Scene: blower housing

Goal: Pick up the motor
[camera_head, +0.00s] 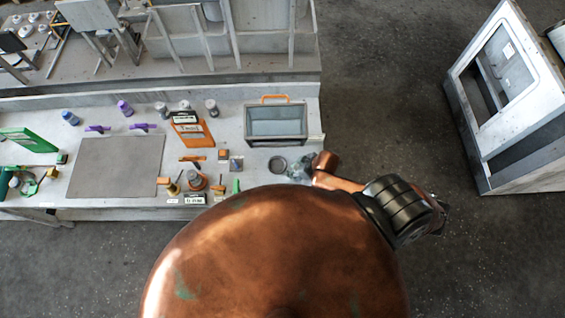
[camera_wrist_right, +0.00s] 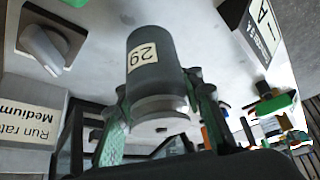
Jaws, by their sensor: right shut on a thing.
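The motor (camera_wrist_right: 158,84) looks to be the dark grey cylinder with a light collar and a label reading 29 in the right wrist view. My right gripper (camera_wrist_right: 160,98) is shut on it, with one green finger on each side of the lower part. Whether the motor touches a surface cannot be told. My left gripper is not in view.
A grey bin (camera_head: 275,140) with an orange handle stands behind the dish. A grey mat (camera_head: 117,166), an orange holder (camera_head: 192,132) and small parts lie on the bench (camera_head: 232,108). The wrist view shows a knob (camera_wrist_right: 42,48) and a "Run rate Medium" label (camera_wrist_right: 30,118).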

